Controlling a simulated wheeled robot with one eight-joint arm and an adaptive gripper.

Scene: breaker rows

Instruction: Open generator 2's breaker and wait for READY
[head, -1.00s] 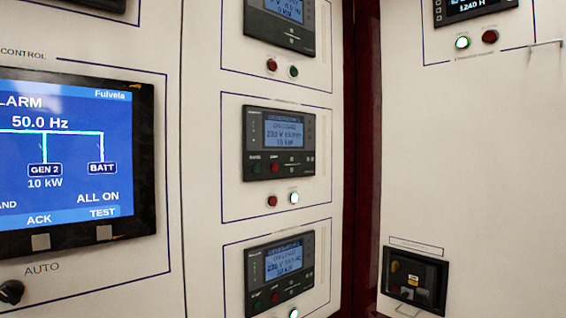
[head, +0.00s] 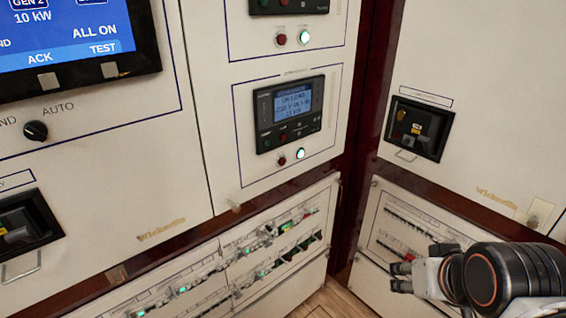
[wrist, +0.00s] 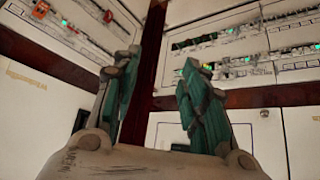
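My gripper (head: 401,277) is at the lower right of the head view, in front of the right-hand lower panel. In the wrist view its two green-padded fingers (wrist: 157,68) stand apart with nothing between them. A black recessed breaker unit (head: 418,130) with a yellow label is on the right-hand cabinet, above and apart from the gripper. Another breaker unit (head: 28,225) is at the left edge. Their labels are too small to read, so I cannot tell which is generator 2's. A controller (head: 290,112) reads ON LOAD, with its right-hand lamp (head: 300,153) lit.
Rows of small breakers (head: 280,245) with green lights fill the lower panels. The blue display (head: 75,35) shows GEN 2 at 10 kW and ALL ON. A selector knob (head: 36,131) is below it. Wooden floor (head: 335,301) shows between the cabinets.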

